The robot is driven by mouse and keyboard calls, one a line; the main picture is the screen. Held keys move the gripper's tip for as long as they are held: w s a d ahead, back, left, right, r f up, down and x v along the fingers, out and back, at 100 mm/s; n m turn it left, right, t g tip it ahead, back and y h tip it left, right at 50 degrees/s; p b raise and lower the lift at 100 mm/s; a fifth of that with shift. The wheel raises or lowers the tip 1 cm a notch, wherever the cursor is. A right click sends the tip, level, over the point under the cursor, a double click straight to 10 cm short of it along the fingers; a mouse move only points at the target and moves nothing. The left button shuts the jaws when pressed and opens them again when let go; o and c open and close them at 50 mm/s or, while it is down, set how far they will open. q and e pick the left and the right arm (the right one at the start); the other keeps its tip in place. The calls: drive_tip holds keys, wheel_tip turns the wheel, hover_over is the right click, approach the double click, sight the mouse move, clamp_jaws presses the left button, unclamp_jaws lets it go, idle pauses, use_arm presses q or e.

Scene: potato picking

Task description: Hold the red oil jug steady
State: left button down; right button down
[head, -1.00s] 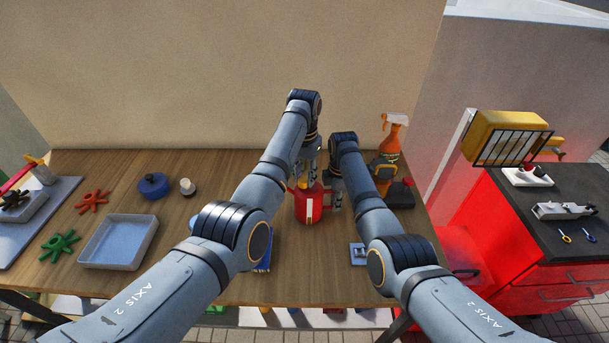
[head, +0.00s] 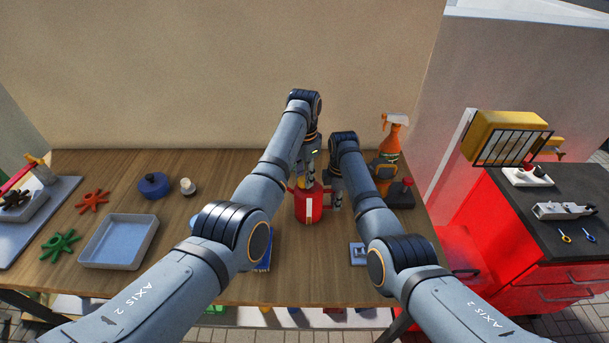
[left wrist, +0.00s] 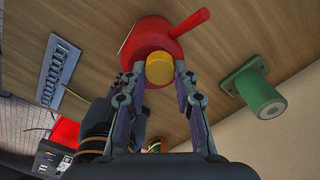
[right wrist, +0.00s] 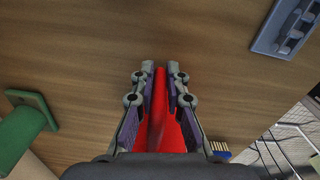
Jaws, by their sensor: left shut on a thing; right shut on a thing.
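The red oil jug (head: 308,206) stands upright on the wooden table. In the left wrist view its round red body (left wrist: 150,38) shows from above with a yellow cap (left wrist: 159,69) and a red rod-like part sticking out. My left gripper (left wrist: 157,74) is above the jug, its fingers shut on the yellow cap. My right gripper (right wrist: 161,72) is at the jug's right side, shut on a narrow red part of the jug (right wrist: 161,115).
An orange spray bottle (head: 391,145) stands right of the jug. A green flanged part (left wrist: 256,92) is near it in the left wrist view. A blue-grey tray (head: 119,243) and a blue round pot (head: 153,185) stand left. Table (head: 310,275) in front of the jug is clear.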

sight(303, 178)
use_arm(q)
drive_tip(key=shift+a, duration=0.25)
use_arm(e)
drive_tip(key=shift+d+f, duration=0.2)
drive_tip(key=shift+d, duration=0.1)
use_arm(q)
drive_tip(key=c, duration=1.1)
unclamp_jaws()
drive_tip(key=shift+c, duration=0.2)
use_arm(e)
drive_tip(key=shift+s, duration=0.1)
use_arm(q)
drive_tip(key=shift+o, duration=0.5)
drive_tip(key=shift+d, duration=0.1)
use_arm(e)
drive_tip(key=shift+a, duration=0.1)
drive_tip(key=shift+a, duration=0.15)
use_arm(q)
wheel_tip(303, 178, up, 12)
use_arm(e)
drive_tip(key=c, duration=1.3)
unclamp_jaws()
drive_tip(key=shift+r, duration=0.1)
